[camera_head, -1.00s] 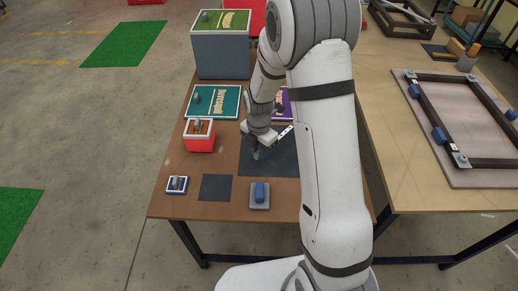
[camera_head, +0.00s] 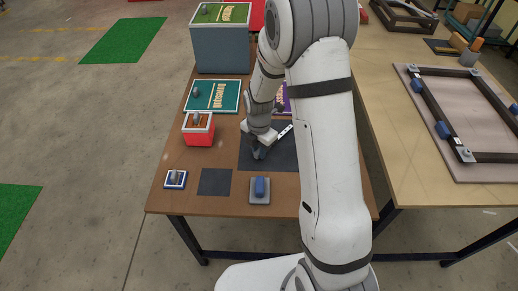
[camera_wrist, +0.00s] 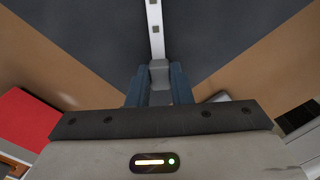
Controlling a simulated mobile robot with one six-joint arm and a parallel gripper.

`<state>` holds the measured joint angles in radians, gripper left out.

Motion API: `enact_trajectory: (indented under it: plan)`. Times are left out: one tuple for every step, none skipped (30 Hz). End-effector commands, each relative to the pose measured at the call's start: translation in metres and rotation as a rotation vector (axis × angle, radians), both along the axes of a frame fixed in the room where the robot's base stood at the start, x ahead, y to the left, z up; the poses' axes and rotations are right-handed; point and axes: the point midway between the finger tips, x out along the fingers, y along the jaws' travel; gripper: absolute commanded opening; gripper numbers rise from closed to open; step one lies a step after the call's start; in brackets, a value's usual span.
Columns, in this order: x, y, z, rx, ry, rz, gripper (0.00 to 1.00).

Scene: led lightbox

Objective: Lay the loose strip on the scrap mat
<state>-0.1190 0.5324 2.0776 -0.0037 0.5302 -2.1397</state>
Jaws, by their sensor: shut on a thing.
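My gripper (camera_head: 259,154) is shut on the loose strip, which is thin and white with small dark squares. The strip (camera_head: 286,131) reaches out to the upper right of the gripper in the head view. In the wrist view the strip (camera_wrist: 155,25) runs straight out from a grey piece between the blue fingers (camera_wrist: 159,88). A large dark mat (camera_head: 285,160) lies under the gripper and strip on the brown table. A smaller dark square mat (camera_head: 215,182) lies to its left. I cannot tell which is the scrap mat, or whether the strip touches the large mat.
A red box (camera_head: 198,135), a teal panel (camera_head: 213,96) and a small blue-edged tile (camera_head: 175,179) stand left of the large mat. A grey block with a blue top (camera_head: 260,190) is in front. A purple panel is partly hidden by my arm. A tan table (camera_head: 410,175) with a frame is right.

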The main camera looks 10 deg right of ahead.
Motion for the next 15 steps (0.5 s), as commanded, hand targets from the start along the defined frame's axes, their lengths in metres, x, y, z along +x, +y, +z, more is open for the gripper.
enact_trajectory:
  plan:
    - [0.0,0.0,-0.002,0.0,0.0,0.0,0.0]
    - [0.0,0.0,-0.003,0.0,0.0,0.0,0.0]
    - [0.0,0.0,-0.004,0.0,0.0,0.0,0.0]
    - [0.0,0.0,-0.005,0.0,0.0,0.0,0.0]
    - [0.0,0.0,-0.005,0.0,0.0,0.0,0.0]
    - [0.0,0.0,-0.006,0.0,0.0,0.0,0.0]
    - [0.0,-0.001,-0.007,0.0,0.0,-0.001,0.0]
    - [0.0,-0.001,-0.008,0.0,0.0,-0.001,0.0]
    - [0.0,-0.001,-0.009,0.0,0.0,-0.001,0.0]
    - [0.0,-0.001,-0.01,0.0,0.0,-0.001,0.0]
    - [0.0,-0.001,-0.01,0.0,0.0,-0.001,0.0]
    - [0.0,-0.001,-0.011,0.0,0.0,-0.001,0.0]
    - [0.0,-0.001,-0.012,0.0,0.0,-0.001,0.0]
    - [0.0,-0.001,-0.011,0.0,0.0,-0.001,0.21]
    - [0.0,-0.001,-0.011,0.0,0.0,-0.001,0.24]
